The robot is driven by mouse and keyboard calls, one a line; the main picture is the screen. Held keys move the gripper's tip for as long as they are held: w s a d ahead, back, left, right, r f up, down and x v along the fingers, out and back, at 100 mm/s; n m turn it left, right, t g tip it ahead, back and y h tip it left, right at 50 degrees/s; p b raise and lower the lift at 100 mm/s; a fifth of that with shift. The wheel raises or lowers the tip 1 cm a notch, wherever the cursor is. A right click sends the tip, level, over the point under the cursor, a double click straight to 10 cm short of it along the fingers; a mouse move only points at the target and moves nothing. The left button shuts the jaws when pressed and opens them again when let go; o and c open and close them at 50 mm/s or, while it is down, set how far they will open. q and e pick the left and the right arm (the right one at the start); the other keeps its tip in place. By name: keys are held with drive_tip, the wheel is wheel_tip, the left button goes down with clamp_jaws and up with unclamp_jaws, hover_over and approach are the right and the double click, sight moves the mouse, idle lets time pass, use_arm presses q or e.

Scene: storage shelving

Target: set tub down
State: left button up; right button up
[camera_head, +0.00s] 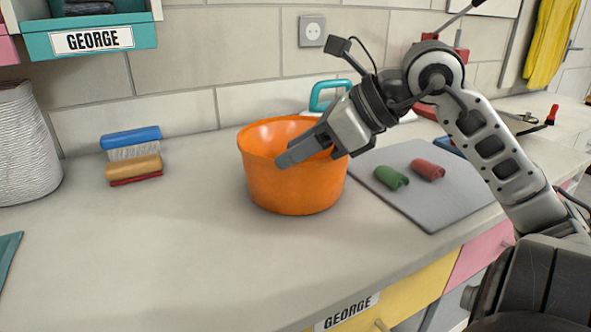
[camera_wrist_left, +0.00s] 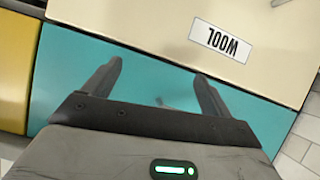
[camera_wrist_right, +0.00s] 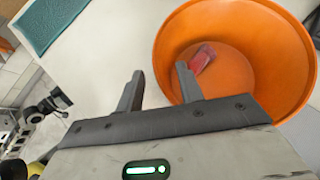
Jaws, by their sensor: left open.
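The orange tub (camera_head: 298,185) stands upright on the grey counter, left of the grey board. In the right wrist view the tub (camera_wrist_right: 285,85) holds a small red piece (camera_wrist_right: 203,58). My right gripper (camera_head: 283,158) reaches over the tub from the right, its fingers near the rim. In the right wrist view, its fingers (camera_wrist_right: 158,75) are partly apart, one over the tub and one outside it, with a gap visible. Contact with the rim is unclear. My left gripper (camera_wrist_left: 160,80) is open and empty, in front of a teal panel (camera_wrist_left: 85,70).
A grey board (camera_head: 430,200) with a green roll (camera_head: 390,178) and a red roll (camera_head: 428,169) lies to the tub's right. Brushes (camera_head: 133,155) and a white woven basket (camera_head: 22,145) stand at left. The counter's front left is mostly clear.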

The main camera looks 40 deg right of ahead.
sight(272, 163)
drive_tip(key=x, duration=0.4)
drive_tip(key=shift+w+a, duration=0.15)
drive_tip(key=shift+a, duration=0.05)
clamp_jaws()
drive_tip(key=shift+r, duration=0.1)
